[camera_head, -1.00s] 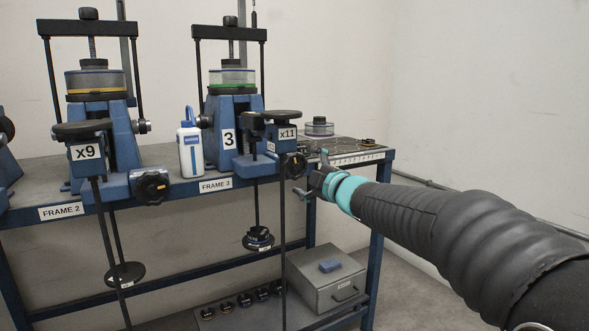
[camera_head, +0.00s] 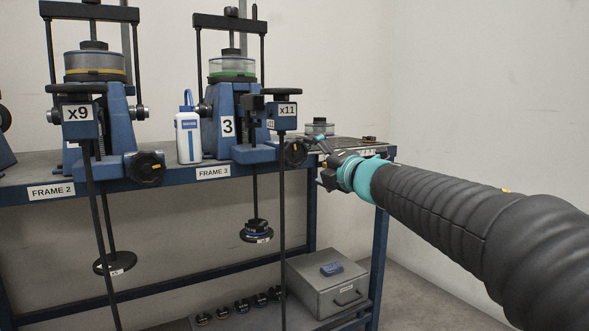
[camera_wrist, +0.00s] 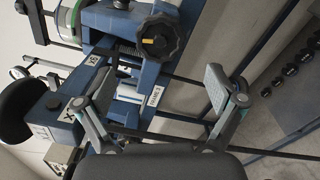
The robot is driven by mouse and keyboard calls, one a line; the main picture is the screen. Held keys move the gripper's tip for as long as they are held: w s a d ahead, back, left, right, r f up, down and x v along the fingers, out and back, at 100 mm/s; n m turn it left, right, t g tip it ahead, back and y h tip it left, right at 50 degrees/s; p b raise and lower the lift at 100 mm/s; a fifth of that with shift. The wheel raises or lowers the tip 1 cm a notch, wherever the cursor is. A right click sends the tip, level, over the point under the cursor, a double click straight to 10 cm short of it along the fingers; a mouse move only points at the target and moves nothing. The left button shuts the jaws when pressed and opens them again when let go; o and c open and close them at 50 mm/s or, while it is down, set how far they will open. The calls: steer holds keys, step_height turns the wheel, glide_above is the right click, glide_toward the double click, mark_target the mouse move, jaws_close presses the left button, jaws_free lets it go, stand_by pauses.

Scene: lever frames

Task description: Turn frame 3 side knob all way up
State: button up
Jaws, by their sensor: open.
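Frame 3 (camera_head: 227,126) is a blue press with a black-capped loading head and a green-ringed cell. Its side knob (camera_head: 295,152) is a black lobed wheel at its lower right, just above the bench edge. In the wrist view the knob (camera_wrist: 160,37) shows a yellow mark on its face and sits beyond the fingertips, near the top centre. My gripper (camera_head: 322,162) is close to the right of the knob in the head view. In the wrist view my gripper (camera_wrist: 160,80) is open and empty, its two grey fingers spread apart, not touching the knob.
An x11 lever block (camera_head: 286,110) with a hanging rod stands in front of frame 3. A white bottle (camera_head: 188,136) stands left. Frame 2 (camera_head: 108,130) has its own knob (camera_head: 146,168). A grey box (camera_head: 326,282) is below. The floor to the right is free.

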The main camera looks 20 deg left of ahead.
mark_target(297, 154)
steer(key=w+a+n, duration=0.1)
steer(key=w+a, duration=0.1)
steer(key=w+a+n, duration=0.1)
steer(key=w+a, duration=0.1)
steer(key=a, duration=0.1)
steer(key=w+a+n+p, duration=0.1)
steer(key=w+a, duration=0.1)
steer(key=shift+w+a+r, duration=0.1)
steer(key=shift+a+r, duration=0.05)
steer(key=shift+a, duration=0.05)
steer(key=c, duration=1.6)
